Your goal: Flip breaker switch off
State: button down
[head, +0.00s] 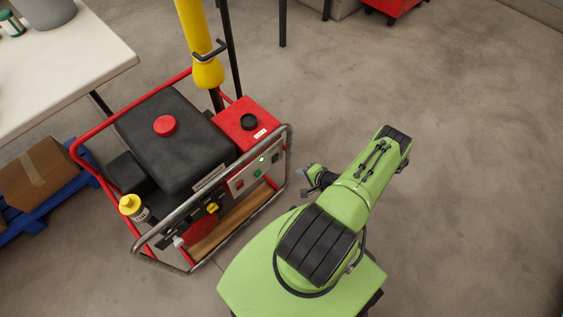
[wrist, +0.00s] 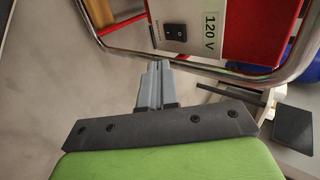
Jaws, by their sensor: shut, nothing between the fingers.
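The breaker switch (wrist: 174,32) is a small black rocker marked with a line and a circle, on the pale panel of the red generator (wrist: 240,15), beside a "120 V" label (wrist: 212,22). In the head view the generator's control panel (head: 250,175) faces my arm, with small coloured parts on it. My gripper (wrist: 155,66) is shut and empty, with its grey fingers pointing toward the panel, below the switch in the wrist view. It is apart from the switch. In the head view my gripper (head: 304,182) is just right of the generator frame. Which way the rocker is pressed I cannot tell.
A metal tube frame (wrist: 215,68) runs around the panel, between my gripper and the switch in the picture. A white table (head: 70,65) stands at the upper left, with a cardboard box (head: 40,172) on a blue pallet below. The floor at right (head: 480,200) is clear.

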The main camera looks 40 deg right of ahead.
aim_at(275, 159)
jog(key=b+x, duration=0.1)
jog(key=x, duration=0.3)
jog(key=w+r+b+x, duration=0.1)
jog(key=b+x, duration=0.1)
jog(key=x, duration=0.2)
jog(key=r+b+x, duration=0.1)
jog(key=b+x, duration=0.1)
jog(key=x, duration=0.2)
jog(key=shift+w, duration=0.7)
